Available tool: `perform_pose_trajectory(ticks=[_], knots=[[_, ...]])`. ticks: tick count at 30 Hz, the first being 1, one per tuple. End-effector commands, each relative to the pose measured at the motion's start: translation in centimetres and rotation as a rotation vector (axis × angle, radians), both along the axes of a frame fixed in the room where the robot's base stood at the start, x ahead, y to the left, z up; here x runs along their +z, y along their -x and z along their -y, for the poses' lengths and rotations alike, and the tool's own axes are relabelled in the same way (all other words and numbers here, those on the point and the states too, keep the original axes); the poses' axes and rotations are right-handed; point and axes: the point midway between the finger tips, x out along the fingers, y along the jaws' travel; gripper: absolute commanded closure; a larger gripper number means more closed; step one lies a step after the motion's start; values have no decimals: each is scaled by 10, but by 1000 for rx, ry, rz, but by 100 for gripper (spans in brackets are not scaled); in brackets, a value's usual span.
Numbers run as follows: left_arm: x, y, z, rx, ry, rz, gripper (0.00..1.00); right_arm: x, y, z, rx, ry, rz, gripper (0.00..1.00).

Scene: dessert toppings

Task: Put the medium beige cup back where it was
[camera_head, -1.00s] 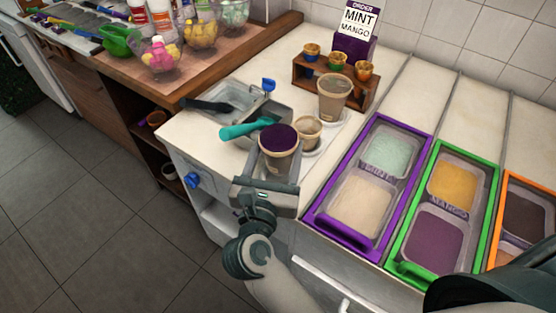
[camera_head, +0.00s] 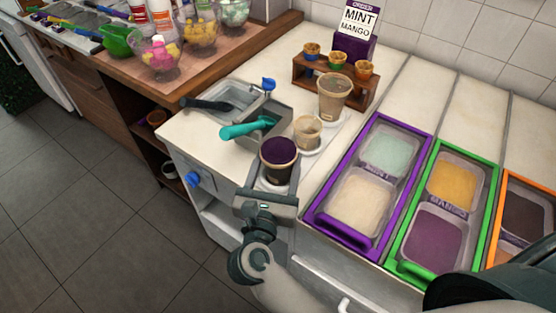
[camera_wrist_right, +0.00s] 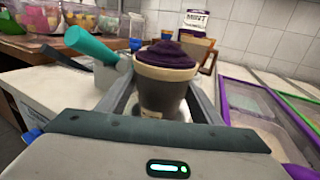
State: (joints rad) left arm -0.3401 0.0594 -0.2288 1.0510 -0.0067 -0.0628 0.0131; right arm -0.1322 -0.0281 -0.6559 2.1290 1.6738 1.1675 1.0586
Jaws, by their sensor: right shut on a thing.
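The medium beige cup (camera_head: 279,174), topped with purple filling, is held upright at the front left of the white counter. It also shows in the right wrist view (camera_wrist_right: 167,92), between the two fingers. My right gripper (camera_head: 277,180) is shut on this cup, with a finger on either side. I cannot tell whether the cup's base touches the counter. A larger beige cup (camera_head: 333,97) stands farther back. My left gripper is not in view.
Purple (camera_head: 322,222) and green framed tubs (camera_head: 405,268) stand right. A wooden rack (camera_head: 318,82) of small cups and an order sign (camera_head: 359,22) stand behind.

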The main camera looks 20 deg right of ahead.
Motion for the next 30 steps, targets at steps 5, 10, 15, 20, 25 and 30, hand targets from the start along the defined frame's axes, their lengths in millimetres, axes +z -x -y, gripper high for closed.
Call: perform_pose_trajectory(ticks=[5, 10, 15, 20, 25, 30], knots=[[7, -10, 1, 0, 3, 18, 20, -1, 0, 0, 0, 0, 0, 22], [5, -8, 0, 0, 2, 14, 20, 0, 0, 0, 0, 0, 0, 22], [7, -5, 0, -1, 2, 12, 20, 3, 0, 0, 0, 0, 0, 22], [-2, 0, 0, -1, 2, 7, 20, -1, 11, -7, 1, -2, -1, 22], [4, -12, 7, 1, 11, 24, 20, -2, 31, -18, 0, -2, -2, 22], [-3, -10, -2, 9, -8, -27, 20, -1, 52, -30, 0, -2, -2, 22]])
